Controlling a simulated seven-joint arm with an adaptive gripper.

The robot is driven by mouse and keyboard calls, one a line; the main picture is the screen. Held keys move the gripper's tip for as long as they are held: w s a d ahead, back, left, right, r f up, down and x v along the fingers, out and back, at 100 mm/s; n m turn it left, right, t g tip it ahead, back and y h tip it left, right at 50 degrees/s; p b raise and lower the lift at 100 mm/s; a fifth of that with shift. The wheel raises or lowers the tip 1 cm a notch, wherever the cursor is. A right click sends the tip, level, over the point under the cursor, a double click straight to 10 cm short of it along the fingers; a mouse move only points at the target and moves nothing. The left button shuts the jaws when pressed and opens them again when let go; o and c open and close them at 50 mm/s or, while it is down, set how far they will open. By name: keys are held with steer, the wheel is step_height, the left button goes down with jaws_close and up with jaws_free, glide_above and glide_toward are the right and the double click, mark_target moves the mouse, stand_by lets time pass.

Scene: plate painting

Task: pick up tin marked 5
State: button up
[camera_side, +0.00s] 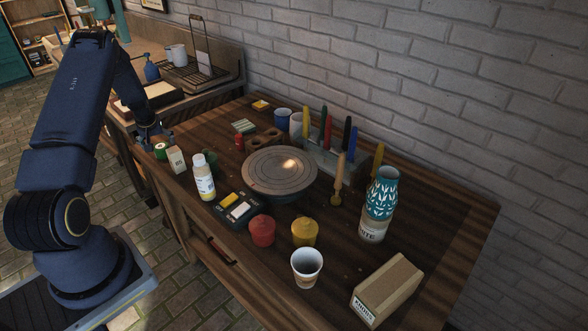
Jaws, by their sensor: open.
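My gripper (155,133) hangs at the far left end of the wooden table, partly hidden by dark shading and my own arm. It is open and looks empty. A small green tin (160,152) with a pale top stands just below and in front of it; I cannot tell if they touch.
A white box (176,160), a white bottle (204,186) and a round turntable (279,171) stand to the right. Red (262,231) and yellow (305,232) lidded pots, a white cup (306,268), a teal vase (379,205) and a cardboard box (387,290) fill the front right.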

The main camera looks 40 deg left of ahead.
mark_target(160, 146)
steer(key=x, duration=0.4)
steer(key=shift+w+a+f, duration=0.15)
steer(key=shift+w+a, duration=0.05)
steer(key=shift+a, duration=0.1)
steer(key=shift+c, duration=0.2)
steer(key=c, duration=1.2)
steer(key=shift+c, duration=0.4)
